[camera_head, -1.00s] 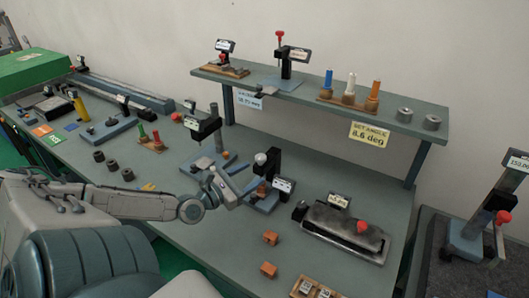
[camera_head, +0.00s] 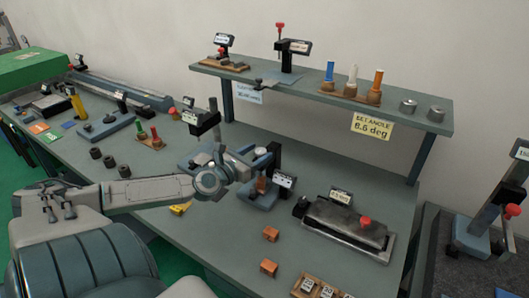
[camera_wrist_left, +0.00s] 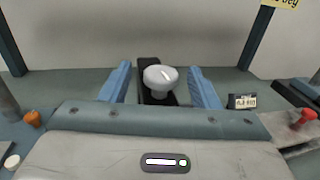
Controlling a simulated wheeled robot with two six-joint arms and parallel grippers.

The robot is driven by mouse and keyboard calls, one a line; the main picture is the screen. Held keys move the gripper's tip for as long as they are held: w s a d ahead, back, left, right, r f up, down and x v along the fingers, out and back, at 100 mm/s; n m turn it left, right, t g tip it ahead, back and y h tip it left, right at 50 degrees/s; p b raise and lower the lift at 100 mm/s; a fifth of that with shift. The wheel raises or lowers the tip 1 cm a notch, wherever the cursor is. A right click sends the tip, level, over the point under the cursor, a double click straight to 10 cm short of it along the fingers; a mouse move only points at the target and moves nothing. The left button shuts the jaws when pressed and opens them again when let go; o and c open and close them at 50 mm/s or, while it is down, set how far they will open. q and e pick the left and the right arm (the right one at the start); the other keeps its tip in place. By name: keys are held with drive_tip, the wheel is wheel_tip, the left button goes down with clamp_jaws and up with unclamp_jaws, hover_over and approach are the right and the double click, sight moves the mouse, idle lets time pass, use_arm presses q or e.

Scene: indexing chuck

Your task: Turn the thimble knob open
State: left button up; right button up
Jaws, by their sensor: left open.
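The thimble knob is a pale, rounded cap on top of a dark upright stand. In the head view the knob (camera_head: 260,151) is partly crowded by my left gripper. In the left wrist view the knob (camera_wrist_left: 160,77) sits between the two blue fingers, with a visible gap on each side. My left gripper (camera_head: 250,161) is open and level, reaching from the left at the knob's height; it also shows in the left wrist view (camera_wrist_left: 160,90). The stand has a blue base (camera_head: 257,200) and a small display (camera_head: 284,181). My right gripper is not in view.
A neighbouring stand with a dark head (camera_head: 200,122) rises close behind my left gripper. A grey plate device with a red knob (camera_head: 365,221) lies to the right. Orange blocks (camera_head: 270,234) lie in front. A shelf (camera_head: 310,90) spans the back, above the bench.

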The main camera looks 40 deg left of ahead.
sight(265, 150)
use_arm(q)
drive_tip(key=shift+w, duration=0.55)
drive_tip(key=shift+w+r+p, duration=0.2)
drive_tip(key=shift+w+p, duration=0.1)
drive_tip(key=shift+p, duration=0.05)
drive_tip(key=shift+w+f+p, duration=0.15)
drive_tip(key=shift+w+p, duration=0.3)
drive_tip(key=shift+w, duration=0.55)
drive_tip(key=c, duration=1)
